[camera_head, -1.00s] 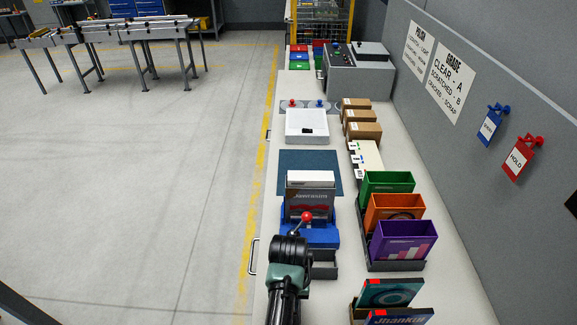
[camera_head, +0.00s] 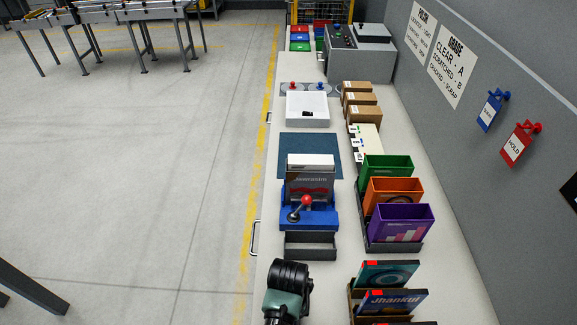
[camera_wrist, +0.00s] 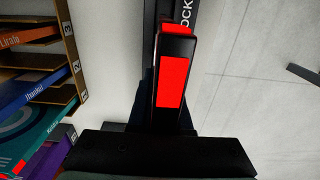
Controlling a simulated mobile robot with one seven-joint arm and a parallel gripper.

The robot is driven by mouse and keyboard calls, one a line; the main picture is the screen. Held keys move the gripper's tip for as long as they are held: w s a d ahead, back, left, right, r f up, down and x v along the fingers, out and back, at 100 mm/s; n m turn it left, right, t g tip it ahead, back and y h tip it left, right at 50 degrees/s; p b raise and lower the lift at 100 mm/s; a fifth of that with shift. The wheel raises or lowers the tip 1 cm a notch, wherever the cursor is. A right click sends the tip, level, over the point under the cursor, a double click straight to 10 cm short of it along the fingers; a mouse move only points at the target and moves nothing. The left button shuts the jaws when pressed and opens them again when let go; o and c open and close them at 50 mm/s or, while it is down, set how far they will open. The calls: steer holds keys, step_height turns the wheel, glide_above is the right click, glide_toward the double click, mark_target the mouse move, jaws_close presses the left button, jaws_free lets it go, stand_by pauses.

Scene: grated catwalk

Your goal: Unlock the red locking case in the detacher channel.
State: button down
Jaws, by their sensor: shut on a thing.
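The blue detacher (camera_head: 322,219) stands on the bench, with a red-knobbed lever (camera_head: 307,201). A dark case (camera_head: 310,184) with pale lettering stands upright in it, a white part behind. Its red lock cannot be made out in the head view now. My gripper (camera_head: 289,274) is nearer me than the detacher, apart from the knob; its tips are unclear there. In the wrist view, black gripper parts with red patches (camera_wrist: 172,82) overlap a dark strip (camera_wrist: 184,12) lettered "OCK". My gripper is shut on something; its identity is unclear.
A rack of cases (camera_head: 390,299) stands close on the right, with green, orange and purple boxes (camera_head: 402,224) beyond it. A white tray (camera_head: 307,108) lies past the dark blue mat (camera_head: 310,148). Open floor (camera_head: 150,190) is on the left.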

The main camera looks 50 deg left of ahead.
steer(key=shift+s+d+p, duration=2.5)
steer(key=shift+d+p, duration=0.05)
steer(key=shift+d, duration=0.4)
step_height(320, 180, up, 8)
steer(key=p, duration=0.4)
steer(key=shift+r, duration=0.25)
steer(key=shift+s+d, duration=0.1)
